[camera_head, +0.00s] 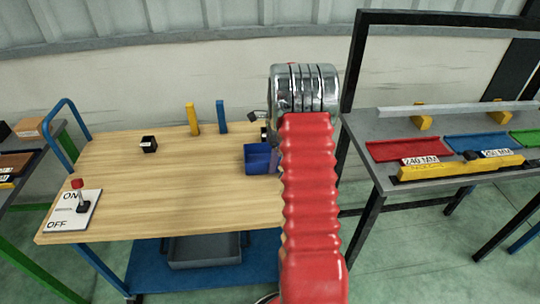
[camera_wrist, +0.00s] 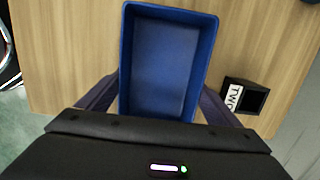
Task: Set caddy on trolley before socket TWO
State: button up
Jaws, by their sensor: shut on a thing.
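The blue caddy (camera_head: 258,158) is an open, empty box at the right part of the wooden-topped trolley (camera_head: 190,195). In the wrist view the caddy (camera_wrist: 166,60) lies between the two fingers of my gripper (camera_wrist: 160,98), which is shut on it. I cannot tell whether its base touches the wood. Socket TWO (camera_wrist: 246,97), a small black square holder with a white label, stands on the wood to the right of the caddy in the wrist view, apart from it. In the head view my red arm covers the trolley's right end and most of my gripper.
Another black holder (camera_head: 148,144), its label unreadable, stands at the trolley's left. A yellow post (camera_head: 192,119) and a blue post (camera_head: 221,117) stand at the back. An ON/OFF switch plate (camera_head: 73,211) is at front left. A bench (camera_head: 450,135) with coloured trays is at right.

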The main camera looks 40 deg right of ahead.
jog(key=o, duration=1.1)
jog(key=r, duration=0.8)
jog(key=s+d+r, duration=0.1)
jog(key=r, duration=0.3)
jog(key=shift+d, duration=0.1)
jog(key=shift+w, duration=0.1)
